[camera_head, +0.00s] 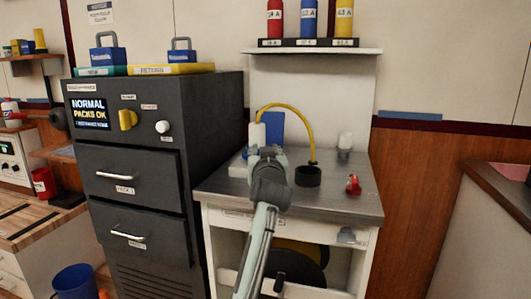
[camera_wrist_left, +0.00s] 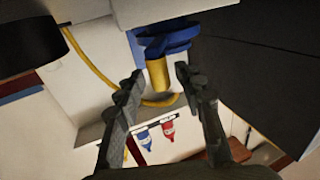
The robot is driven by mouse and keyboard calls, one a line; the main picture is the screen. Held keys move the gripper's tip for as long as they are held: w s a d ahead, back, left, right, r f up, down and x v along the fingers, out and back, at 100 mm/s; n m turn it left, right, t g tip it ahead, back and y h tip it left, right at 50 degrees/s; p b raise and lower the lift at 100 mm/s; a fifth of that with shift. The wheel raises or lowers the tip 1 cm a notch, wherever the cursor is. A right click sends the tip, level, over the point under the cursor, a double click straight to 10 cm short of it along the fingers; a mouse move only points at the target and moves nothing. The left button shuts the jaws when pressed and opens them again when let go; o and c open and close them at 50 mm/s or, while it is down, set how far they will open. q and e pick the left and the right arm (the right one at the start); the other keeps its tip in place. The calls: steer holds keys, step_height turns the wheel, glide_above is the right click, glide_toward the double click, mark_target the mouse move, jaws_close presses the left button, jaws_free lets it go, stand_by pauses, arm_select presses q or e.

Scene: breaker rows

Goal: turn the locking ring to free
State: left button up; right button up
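In the left wrist view a blue collar with lobes (camera_wrist_left: 168,42), apparently the locking ring, sits under a white housing (camera_wrist_left: 185,14). A yellow stub (camera_wrist_left: 158,73) sticks out of it. My left gripper (camera_wrist_left: 159,76) is open, its fingers on either side of the stub with visible gaps; no contact shows. In the head view my left gripper (camera_head: 262,153) is at the white and blue unit on the bench and hides most of the collar. A yellow cable (camera_head: 290,108) arches from the unit's white plug (camera_head: 257,134) to a black cup (camera_head: 308,176). My right gripper is not in view.
A dark cabinet (camera_head: 140,170) with a lit screen (camera_head: 88,113) and knobs stands left of the bench (camera_head: 350,205). A red object (camera_head: 353,184) and a pale knob (camera_head: 345,141) are on the bench. A shelf (camera_head: 315,50) with coloured bottles hangs above.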

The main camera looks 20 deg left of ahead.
arm_select(q)
step_height(320, 180, up, 10)
stand_by(0.5)
steer(key=shift+f, duration=0.15)
